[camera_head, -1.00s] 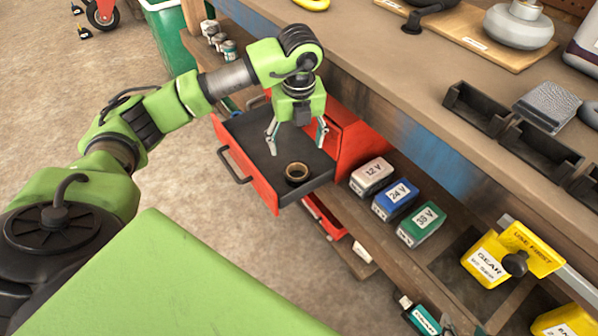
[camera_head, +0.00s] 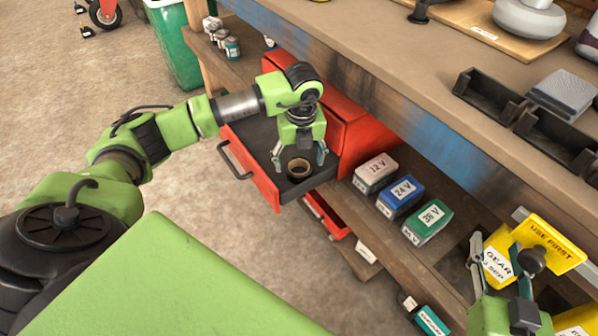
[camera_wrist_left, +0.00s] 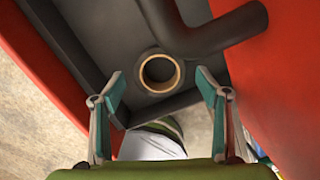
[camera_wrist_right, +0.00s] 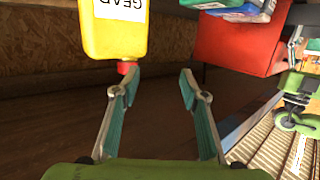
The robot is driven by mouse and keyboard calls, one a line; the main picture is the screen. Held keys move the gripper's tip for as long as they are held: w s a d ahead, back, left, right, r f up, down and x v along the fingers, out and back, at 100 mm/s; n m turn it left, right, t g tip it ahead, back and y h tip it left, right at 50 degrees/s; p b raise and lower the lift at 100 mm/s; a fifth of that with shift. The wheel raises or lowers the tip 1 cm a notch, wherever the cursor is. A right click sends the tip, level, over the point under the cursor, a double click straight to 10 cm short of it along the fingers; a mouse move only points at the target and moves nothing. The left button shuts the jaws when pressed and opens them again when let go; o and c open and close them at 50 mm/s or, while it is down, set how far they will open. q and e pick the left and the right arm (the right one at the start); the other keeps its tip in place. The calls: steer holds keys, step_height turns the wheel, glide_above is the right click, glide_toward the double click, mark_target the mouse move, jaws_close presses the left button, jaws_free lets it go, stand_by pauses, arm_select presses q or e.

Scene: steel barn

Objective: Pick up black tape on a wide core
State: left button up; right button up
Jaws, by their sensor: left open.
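The black tape is a short dark roll around a wide tan-brown core (camera_head: 298,179). It lies flat on the dark floor of an open red drawer (camera_head: 263,186), near the drawer's right corner. My left gripper (camera_head: 299,161) is open and pointing down over the roll. In the left wrist view the tape (camera_wrist_left: 160,88) sits between and just beyond the two spread fingertips (camera_wrist_left: 160,82), with visible gaps on both sides. My right gripper (camera_head: 503,256) is open and empty, near the yellow container labelled GEAR; it also shows in the right wrist view (camera_wrist_right: 159,78).
The workbench (camera_head: 400,75) overhangs the drawer's right side. White, blue and green (camera_head: 427,222) voltage-marked packs stand on the lower shelf beside it. The yellow GEAR container (camera_wrist_right: 112,32) is close ahead of my right gripper. Open floor (camera_head: 150,240) lies left of the drawer.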

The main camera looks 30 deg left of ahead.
arm_select(q)
steer(key=shift+f, duration=0.85)
steer(key=c, duration=1.2)
arm_select(e)
steer(key=r, duration=0.1)
steer(key=t, duration=0.1)
steer(key=r, duration=0.1)
steer(key=shift+w+a+r, duration=0.25)
steer(key=shift+r, duration=0.1)
arm_select(q)
steer(key=shift+r, duration=0.2)
